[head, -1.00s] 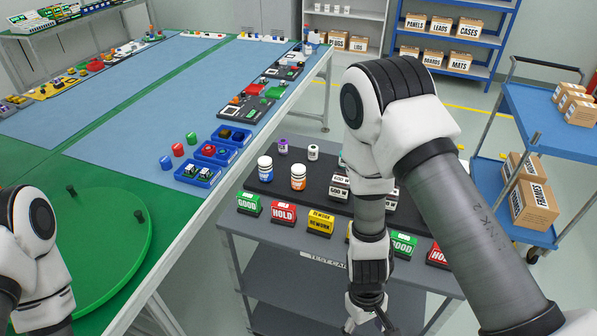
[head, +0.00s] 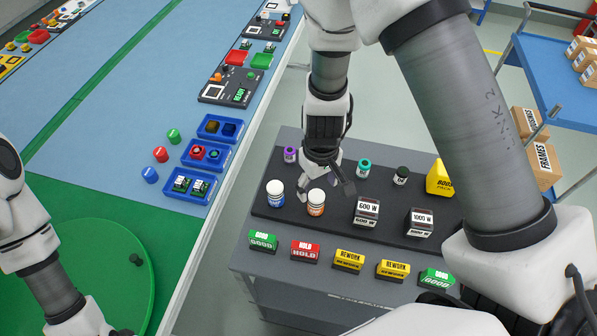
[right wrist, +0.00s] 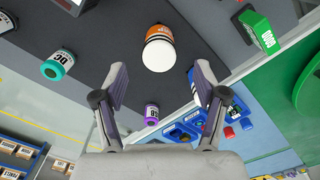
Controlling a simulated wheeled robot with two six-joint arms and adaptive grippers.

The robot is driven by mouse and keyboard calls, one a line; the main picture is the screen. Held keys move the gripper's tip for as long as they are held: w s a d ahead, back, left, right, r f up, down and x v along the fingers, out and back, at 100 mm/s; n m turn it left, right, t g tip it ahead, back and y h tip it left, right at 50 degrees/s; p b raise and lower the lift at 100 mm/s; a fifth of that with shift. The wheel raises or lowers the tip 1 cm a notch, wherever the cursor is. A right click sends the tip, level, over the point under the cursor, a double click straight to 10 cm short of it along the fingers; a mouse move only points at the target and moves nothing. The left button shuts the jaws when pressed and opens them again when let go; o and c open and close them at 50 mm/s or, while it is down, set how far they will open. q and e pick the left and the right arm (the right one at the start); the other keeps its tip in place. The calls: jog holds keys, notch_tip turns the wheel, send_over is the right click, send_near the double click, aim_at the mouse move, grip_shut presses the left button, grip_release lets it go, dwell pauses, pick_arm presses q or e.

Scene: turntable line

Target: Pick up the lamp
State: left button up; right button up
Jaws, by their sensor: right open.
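No thing in view is plainly recognisable as a lamp. My right gripper (head: 330,190) is open above the dark top of the cart, its jaws empty. In the right wrist view its fingers (right wrist: 163,78) are spread, with a white-capped orange bottle (right wrist: 159,50) ahead of them. In the head view this orange bottle (head: 316,203) stands just below the gripper, beside a blue bottle (head: 276,193). A 600 W block (head: 367,211) and a 1000 W block (head: 420,222) stand to the right. My left arm shows at the left, but its gripper is out of view.
Blue trays (head: 207,153) lie on the bench to the left.

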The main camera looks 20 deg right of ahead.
aim_at(317, 195)
jog(key=shift+w+f+b, duration=0.35)
jog(key=shift+f+b, duration=0.05)
jog(key=shift+s+f+b, duration=0.2)
jog(key=shift+f+b, duration=0.3)
jog(key=shift+s+f+b, duration=0.2)
jog(key=shift+f+b, duration=0.25)
jog(key=shift+f, duration=0.05)
jog(key=shift+s+f, duration=0.2)
jog(key=shift+f, duration=0.1)
jog(key=f+b, duration=0.2)
jog(key=f, duration=0.1)
jog(key=f+b, duration=0.1)
jog(key=shift+w+f, duration=0.2)
jog(key=shift+w, duration=0.3)
jog(key=shift+r, duration=0.15)
jog(key=shift+s+r, duration=0.15)
jog(key=shift+s, duration=0.15)
jog(key=c, duration=1.3)
pick_arm(q)
notch_tip(317, 195, down, 5)
jog(key=shift+f, duration=0.1)
pick_arm(e)
jog(key=shift+c, duration=0.2)
